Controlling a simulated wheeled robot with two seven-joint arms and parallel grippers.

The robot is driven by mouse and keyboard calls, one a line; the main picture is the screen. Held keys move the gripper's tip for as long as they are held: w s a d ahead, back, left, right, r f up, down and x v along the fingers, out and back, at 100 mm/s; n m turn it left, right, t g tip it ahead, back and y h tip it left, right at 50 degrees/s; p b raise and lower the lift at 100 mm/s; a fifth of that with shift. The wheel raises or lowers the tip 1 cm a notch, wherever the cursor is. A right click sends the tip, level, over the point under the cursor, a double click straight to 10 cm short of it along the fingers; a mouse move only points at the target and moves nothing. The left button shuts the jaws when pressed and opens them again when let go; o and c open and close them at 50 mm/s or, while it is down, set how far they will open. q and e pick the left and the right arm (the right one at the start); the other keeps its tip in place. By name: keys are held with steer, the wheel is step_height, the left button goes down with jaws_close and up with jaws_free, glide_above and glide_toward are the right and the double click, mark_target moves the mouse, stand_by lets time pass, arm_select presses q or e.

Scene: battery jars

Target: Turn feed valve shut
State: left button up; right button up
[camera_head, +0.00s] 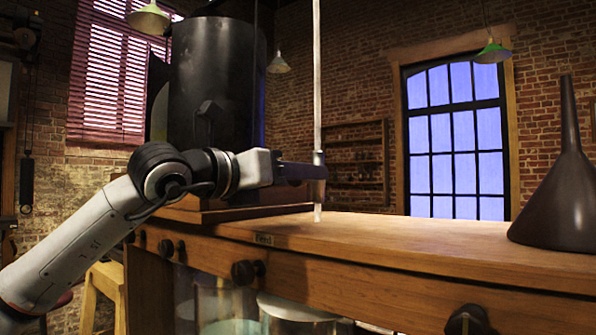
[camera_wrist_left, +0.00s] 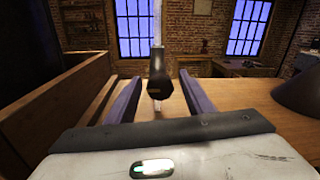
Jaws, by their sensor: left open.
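The feed valve (camera_wrist_left: 158,88) shows in the left wrist view as a dark body with a rounded lower end on a thin upright pipe. In the head view the pale pipe (camera_head: 317,75) hangs down and ends just above the wooden bench. My left gripper (camera_head: 318,172) comes in level from the left and its tips reach the pipe. In the left wrist view its two open fingers (camera_wrist_left: 160,80) stand one on each side of the valve, with gaps showing. The fingers partly hide the valve in the head view, so its handle angle cannot be told. My right gripper is out of view.
The wooden bench (camera_head: 400,240) has dark knobs (camera_head: 247,271) along its front and glass jars (camera_head: 290,308) below. A big black tank (camera_head: 215,95) stands behind my left arm. A dark funnel (camera_head: 562,205) sits at the right. The bench top between is clear.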

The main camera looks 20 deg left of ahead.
arm_select(q)
steer(key=shift+w, duration=0.1)
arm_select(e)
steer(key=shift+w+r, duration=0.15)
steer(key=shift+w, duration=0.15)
arm_select(q)
steer(key=c, duration=1)
steer(key=shift+c, duration=0.2)
